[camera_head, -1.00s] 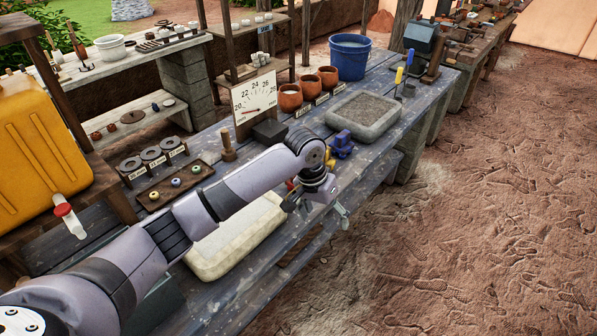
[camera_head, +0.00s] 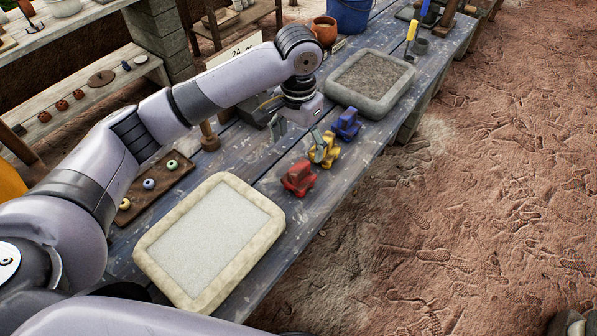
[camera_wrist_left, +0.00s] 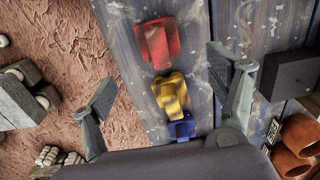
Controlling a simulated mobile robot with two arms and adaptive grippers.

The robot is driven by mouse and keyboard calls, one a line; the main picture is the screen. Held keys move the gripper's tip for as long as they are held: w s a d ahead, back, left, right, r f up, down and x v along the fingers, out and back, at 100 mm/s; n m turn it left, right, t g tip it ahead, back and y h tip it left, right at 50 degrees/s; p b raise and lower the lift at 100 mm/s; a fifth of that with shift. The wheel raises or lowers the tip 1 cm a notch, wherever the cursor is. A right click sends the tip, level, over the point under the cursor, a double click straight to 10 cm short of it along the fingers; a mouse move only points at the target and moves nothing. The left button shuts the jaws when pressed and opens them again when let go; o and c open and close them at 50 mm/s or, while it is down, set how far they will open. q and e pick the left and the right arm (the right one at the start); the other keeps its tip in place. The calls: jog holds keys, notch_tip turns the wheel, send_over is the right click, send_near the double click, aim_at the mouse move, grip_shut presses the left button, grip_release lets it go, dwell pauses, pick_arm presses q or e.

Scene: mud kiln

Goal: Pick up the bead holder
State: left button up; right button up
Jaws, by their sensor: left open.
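Three small coloured pieces stand in a row on the blue-grey plank table: a red one (camera_head: 298,178), a yellow one (camera_head: 324,150) and a blue one (camera_head: 346,124). A dark wooden tray (camera_head: 133,205) with yellow, blue and green ring beads (camera_head: 149,184) lies left of them. I cannot tell which the bead holder is. My left gripper (camera_head: 298,131) is open and empty above the table, by the yellow piece. In the wrist view the red (camera_wrist_left: 159,42), yellow (camera_wrist_left: 170,93) and blue (camera_wrist_left: 181,128) pieces lie between its spread fingers (camera_wrist_left: 162,82). My right gripper is out of view.
A pale-rimmed tray (camera_head: 160,276) of light material sits at the near end, and a grey stone tray (camera_head: 385,104) beyond the pieces. A dark block (camera_wrist_left: 290,73) and terracotta pots (camera_wrist_left: 297,138) are beside the gripper. Bare ground lies right of the table edge.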

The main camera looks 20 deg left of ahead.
aim_at(298, 165)
pick_arm(q)
notch_tip(298, 165, down, 4)
jog(key=shift+w+a+f, duration=0.1)
notch_tip(298, 165, down, 4)
jog(key=shift+w+r+p, duration=0.1)
jog(key=shift+r+p, duration=0.15)
jog(key=shift+p, duration=0.1)
jog(key=f, duration=0.3)
jog(key=f+p, duration=0.1)
jog(key=shift+s+f, duration=0.15)
jog(key=shift+s, duration=0.1)
jog(key=shift+f, duration=0.35)
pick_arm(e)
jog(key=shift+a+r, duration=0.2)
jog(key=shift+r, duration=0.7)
pick_arm(q)
jog(key=c, duration=1.4)
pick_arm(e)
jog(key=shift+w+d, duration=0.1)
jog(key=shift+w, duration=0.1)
